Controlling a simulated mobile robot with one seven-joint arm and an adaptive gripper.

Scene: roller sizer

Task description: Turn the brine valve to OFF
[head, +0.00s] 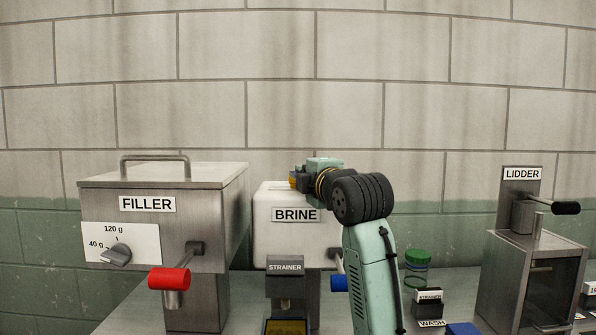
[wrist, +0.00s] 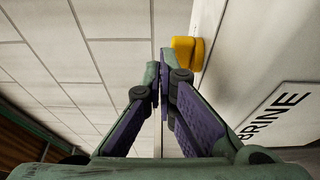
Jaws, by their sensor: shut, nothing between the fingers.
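The white brine tank (head: 268,232) stands left of my arm, with a BRINE label on its front. A blue handle (head: 339,283) shows low beneath the tank, beside my arm, which hides part of it. No OFF mark is readable. A yellow knob-like part (wrist: 187,50) sits at the tank's edge in the wrist view; a bit of yellow (head: 292,181) also shows by my gripper in the head view. My gripper (wrist: 159,78) is shut and empty, its fingertips close to the yellow part. I cannot tell whether they touch it.
The filler (head: 215,200), with a red lever (head: 169,278) and dial, stands at left. The strainer unit (head: 285,266) is in front of the tank. Bare wall is behind.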

